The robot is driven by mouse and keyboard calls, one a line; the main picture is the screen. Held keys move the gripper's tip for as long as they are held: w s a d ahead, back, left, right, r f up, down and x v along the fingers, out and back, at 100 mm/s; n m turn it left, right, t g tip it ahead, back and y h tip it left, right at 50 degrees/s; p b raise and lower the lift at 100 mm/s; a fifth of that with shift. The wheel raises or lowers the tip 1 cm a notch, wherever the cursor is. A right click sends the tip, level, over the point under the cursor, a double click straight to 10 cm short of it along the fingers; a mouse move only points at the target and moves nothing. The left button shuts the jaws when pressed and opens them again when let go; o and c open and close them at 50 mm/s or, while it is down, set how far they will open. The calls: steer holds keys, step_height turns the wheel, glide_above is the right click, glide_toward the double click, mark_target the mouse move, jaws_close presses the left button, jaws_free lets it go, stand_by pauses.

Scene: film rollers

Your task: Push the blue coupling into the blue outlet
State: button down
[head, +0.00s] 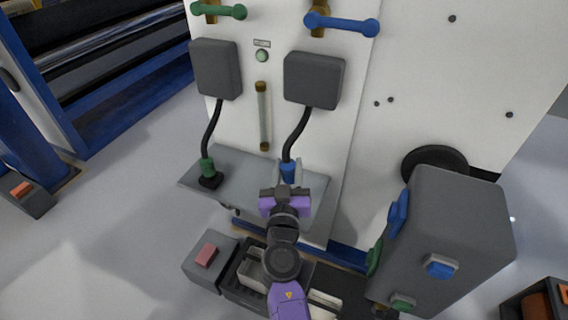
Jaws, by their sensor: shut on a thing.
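The blue coupling (288,169) hangs at the lower end of a black hose, above the right part of a grey shelf on the white panel. My gripper (287,177) is shut on the blue coupling from the front. My purple wrist hides the lower part of the coupling and whatever is right below it. I cannot make out a blue outlet on the shelf. A green coupling (208,168) on a second black hose stands upright on a dark base at the shelf's left.
The grey shelf (240,180) has bare room between the couplings. Grey boxes (314,80) and a blue lever (342,23) are above. A grey cabinet (455,215) with blue and green buttons stands at right. A pedal box (207,258) is below.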

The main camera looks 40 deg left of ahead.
steer(key=shift+s+d+n+t+h, duration=0.1)
steer(key=shift+d+n+t+h, duration=0.2)
steer(key=shift+d+n+t, duration=0.35)
steer(key=s+d+r+n+t+h, duration=0.1)
steer(key=d+r+n+t+h, duration=0.1)
steer(key=d+n, duration=0.3)
steer(key=s+d+r+n+t+h, duration=0.1)
steer(key=d+r+n, duration=0.3)
steer(key=d, duration=0.9)
steer(key=shift+s+d+n+t+h, duration=0.15)
steer(key=shift+s+n+t+h, duration=0.25)
steer(key=shift+s+n+t, duration=0.6)
steer(key=shift+w, duration=0.2)
steer(key=shift+b, duration=1)
steer(key=shift+w+d+b, duration=0.2)
steer(key=shift+d+b, duration=0.2)
steer(key=shift+d, duration=0.4)
steer(key=c, duration=0.9)
jaws_free()
